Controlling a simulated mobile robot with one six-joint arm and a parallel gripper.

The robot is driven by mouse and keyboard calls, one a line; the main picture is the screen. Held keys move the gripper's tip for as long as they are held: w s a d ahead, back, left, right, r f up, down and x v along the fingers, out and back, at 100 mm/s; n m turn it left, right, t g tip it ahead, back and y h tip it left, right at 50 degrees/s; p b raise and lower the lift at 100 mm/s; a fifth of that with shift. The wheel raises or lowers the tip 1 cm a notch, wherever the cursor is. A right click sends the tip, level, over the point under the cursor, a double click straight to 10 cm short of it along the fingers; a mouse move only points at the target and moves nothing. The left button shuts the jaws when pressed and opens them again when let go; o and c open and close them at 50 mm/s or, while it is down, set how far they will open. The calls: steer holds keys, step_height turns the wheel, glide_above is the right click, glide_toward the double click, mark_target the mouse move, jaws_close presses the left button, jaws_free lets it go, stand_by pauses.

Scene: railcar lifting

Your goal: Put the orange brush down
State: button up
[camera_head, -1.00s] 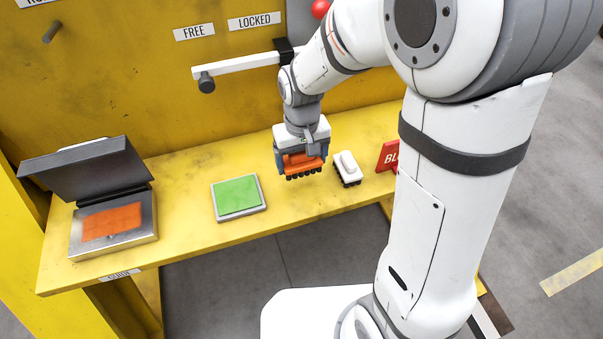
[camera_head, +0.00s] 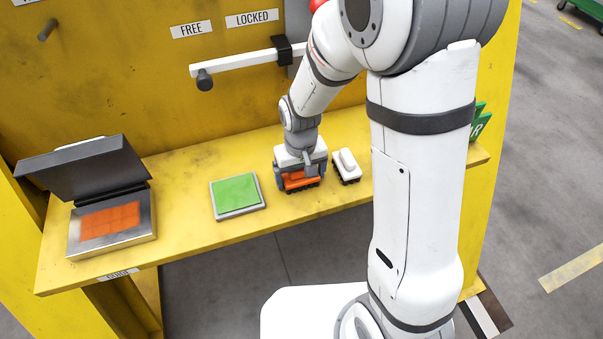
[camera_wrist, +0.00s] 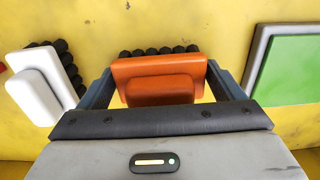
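The orange brush (camera_head: 300,181) with dark bristles is between the fingers of my gripper (camera_head: 299,178), low over the yellow shelf (camera_head: 170,225). In the wrist view the orange brush (camera_wrist: 160,72) fits closely between both fingers, which meet its two ends. My gripper looks shut on it. The bristles point down and show along its far edge. I cannot tell whether they touch the shelf. The white brush (camera_head: 346,166) stands just right of my gripper, with a small gap; it shows at the left in the wrist view (camera_wrist: 36,95).
A green pad (camera_head: 236,192) in a grey tray lies left of my gripper. Farther left is an open metal box with an orange pad (camera_head: 110,220). A white lever (camera_head: 235,64) juts from the yellow wall above. Shelf between green pad and brush is bare.

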steer(key=shift+o, duration=1.1)
step_height(320, 180, up, 12)
steer(key=shift+r, duration=0.2)
steer(key=s+d+r+m+t, duration=0.1)
steer(key=s+d+r, duration=0.2)
steer(key=s+d, duration=0.3)
steer(key=s+d+r+m+t, duration=0.1)
steer(key=s+d+r+m, duration=0.1)
steer(key=s+d, duration=0.4)
steer(key=shift+s+d+r+t, duration=0.2)
steer(key=shift+d+r+t, duration=0.2)
steer(key=shift+r, duration=0.35)
